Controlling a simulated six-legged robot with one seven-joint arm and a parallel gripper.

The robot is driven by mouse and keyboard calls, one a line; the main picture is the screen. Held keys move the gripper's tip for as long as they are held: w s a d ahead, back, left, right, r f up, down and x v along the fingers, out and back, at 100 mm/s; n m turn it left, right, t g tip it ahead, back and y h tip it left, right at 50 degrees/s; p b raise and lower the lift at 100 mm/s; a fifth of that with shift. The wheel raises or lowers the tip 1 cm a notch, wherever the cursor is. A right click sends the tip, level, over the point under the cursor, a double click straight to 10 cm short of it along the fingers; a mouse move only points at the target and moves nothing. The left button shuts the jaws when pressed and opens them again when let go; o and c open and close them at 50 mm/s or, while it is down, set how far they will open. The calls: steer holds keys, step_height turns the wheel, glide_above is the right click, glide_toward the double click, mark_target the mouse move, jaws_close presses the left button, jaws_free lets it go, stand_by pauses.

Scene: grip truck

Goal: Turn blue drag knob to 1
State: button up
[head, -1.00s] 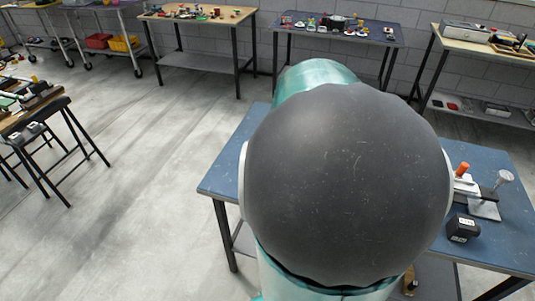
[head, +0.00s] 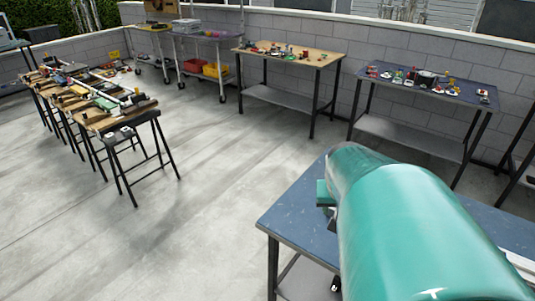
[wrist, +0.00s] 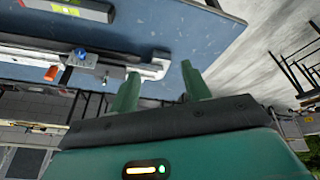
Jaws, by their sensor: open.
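In the wrist view, a small blue knob (wrist: 78,56) sits on a light metal rail-like device (wrist: 130,68) at the edge of a blue tabletop. My gripper (wrist: 160,78) is open, with its two green fingers apart and nothing between them. The knob lies to the left of the left finger, apart from it. The fingertips are near the right end of the rail. I cannot read any numbers by the knob. In the head view, my teal arm covers much of the blue table (head: 300,215), and I cannot see the knob there.
A red-orange knob (wrist: 52,73) is on the same device. A spirit level (wrist: 65,8) lies on the tabletop. In the head view, a wooden-topped table (head: 290,52) and a dark table (head: 430,85) with small items stand behind. Open floor (head: 215,210) is at left.

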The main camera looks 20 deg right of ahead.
steer(key=shift+a+r, duration=0.15)
steer(key=shift+a, duration=0.55)
steer(key=shift+w+a, duration=0.1)
steer(key=s+a+r+n+t+y, duration=0.1)
steer(key=s+a+r+n, duration=0.1)
steer(key=a, duration=0.8)
steer(key=s+a+r+n+t+y, duration=0.1)
steer(key=s+a+r+n+y, duration=0.1)
steer(key=a, duration=0.8)
steer(key=shift+s+r+n+t, duration=0.3)
steer(key=shift+s+r+n, duration=0.5)
steer(key=shift+n, duration=0.4)
